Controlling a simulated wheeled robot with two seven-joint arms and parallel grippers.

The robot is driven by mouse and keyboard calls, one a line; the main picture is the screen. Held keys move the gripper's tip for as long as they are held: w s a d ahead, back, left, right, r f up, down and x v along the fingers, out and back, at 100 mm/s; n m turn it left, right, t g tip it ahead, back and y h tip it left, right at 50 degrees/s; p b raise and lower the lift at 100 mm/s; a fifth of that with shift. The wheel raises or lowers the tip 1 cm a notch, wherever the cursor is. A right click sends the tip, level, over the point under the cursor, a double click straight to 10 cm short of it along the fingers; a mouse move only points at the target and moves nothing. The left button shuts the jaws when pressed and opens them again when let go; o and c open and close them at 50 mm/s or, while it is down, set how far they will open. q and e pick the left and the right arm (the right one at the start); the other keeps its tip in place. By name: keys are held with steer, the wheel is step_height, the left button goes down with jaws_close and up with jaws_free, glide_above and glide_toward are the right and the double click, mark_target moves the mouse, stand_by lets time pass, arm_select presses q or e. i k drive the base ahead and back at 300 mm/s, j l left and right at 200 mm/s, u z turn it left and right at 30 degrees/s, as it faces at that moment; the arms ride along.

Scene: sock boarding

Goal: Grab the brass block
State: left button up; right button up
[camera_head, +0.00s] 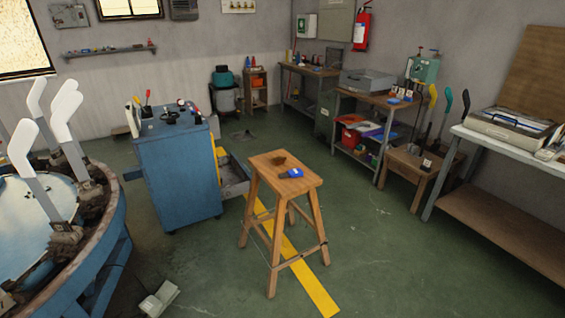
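A wooden stool (262,163) stands upright on the green floor near the middle of the camera_head view. A small brown, brass-like piece (279,161) lies on its seat toward the back; it may be the brass block, but it is too small to tell for sure. A small blue item (291,173) with a pale patch lies on the seat in front of it, to the right. Neither of my grippers is in view, and nothing touches the stool.
A blue cabinet (180,178) with small tools on top stands left of the stool. A round blue machine (97,222) with upright white sock forms fills the left edge. Workbenches (379,98) line the right wall. Green floor (400,255) is open right of the stool.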

mark_target(278, 160)
steer(key=i+l+z, duration=0.2)
steer(key=i+z, duration=0.15)
steer(key=i+l+z, duration=0.1)
steer(key=i+z, duration=0.3)
steer(key=i, duration=0.15)
steer(key=i+j+z, duration=0.1)
steer(key=i+z, duration=0.25)
steer(key=i+l+z, duration=0.15)
steer(key=i+z, duration=0.25)
steer(key=i, duration=0.4)
steer(key=i+j+z, duration=0.1)
steer(key=i+z, duration=0.25)
steer(key=i, duration=0.45)
steer(key=i+u, duration=0.8)
steer(key=i+l+u, duration=0.15)
steer(key=i+u, duration=0.25)
